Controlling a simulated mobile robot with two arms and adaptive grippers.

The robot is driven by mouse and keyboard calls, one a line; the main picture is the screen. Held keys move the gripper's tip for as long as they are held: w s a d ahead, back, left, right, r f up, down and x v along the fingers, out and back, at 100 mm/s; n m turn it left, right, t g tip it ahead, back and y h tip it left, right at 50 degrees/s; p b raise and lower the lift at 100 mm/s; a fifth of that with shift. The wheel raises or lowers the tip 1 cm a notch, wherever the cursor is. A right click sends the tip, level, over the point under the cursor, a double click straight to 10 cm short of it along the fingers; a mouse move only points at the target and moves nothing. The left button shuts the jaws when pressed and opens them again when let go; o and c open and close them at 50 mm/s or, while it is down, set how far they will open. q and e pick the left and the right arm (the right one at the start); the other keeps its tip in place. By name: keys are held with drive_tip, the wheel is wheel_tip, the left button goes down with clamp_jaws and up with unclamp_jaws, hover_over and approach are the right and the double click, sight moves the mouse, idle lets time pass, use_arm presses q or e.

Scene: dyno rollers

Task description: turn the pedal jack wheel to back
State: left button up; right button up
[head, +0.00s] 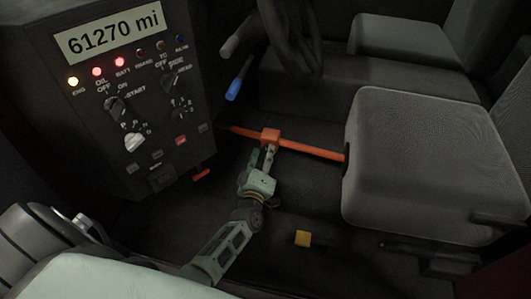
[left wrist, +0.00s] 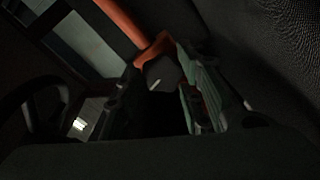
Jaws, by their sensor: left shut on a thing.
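The pedal jack is an orange-red bar (head: 310,149) running across the footwell to the front of the seat, with an orange block (head: 270,134) on it. In the left wrist view, the bar (left wrist: 123,22) comes down from the top. A dark grey wheel (left wrist: 162,72) with a pale mark sits at the block, between my fingers. My left gripper (head: 268,156) reaches up from below and is shut on the wheel; its fingers (left wrist: 160,95) stand on either side in the left wrist view. In the head view, the gripper mostly hides the wheel. My right gripper is not in view.
A grey seat (head: 420,145) stands close on the right. A dark control panel (head: 125,105) with lit lamps and knobs stands on the left.

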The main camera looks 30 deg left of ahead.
use_arm(q)
drive_tip(key=shift+w+d+r+m+p, duration=0.1)
drive_tip(key=shift+d+m+p, duration=0.1)
drive_tip(key=shift+m, duration=0.4)
drive_tip(key=shift+d+m+p, duration=0.1)
drive_tip(key=shift+m+p, duration=0.05)
drive_tip(key=shift+m, duration=0.45)
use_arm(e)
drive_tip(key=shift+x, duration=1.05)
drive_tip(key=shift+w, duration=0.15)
use_arm(q)
drive_tip(key=o, duration=1.1)
drive_tip(key=shift+c, duration=0.2)
drive_tip(key=v, duration=1.2)
drive_tip(key=shift+a, duration=0.1)
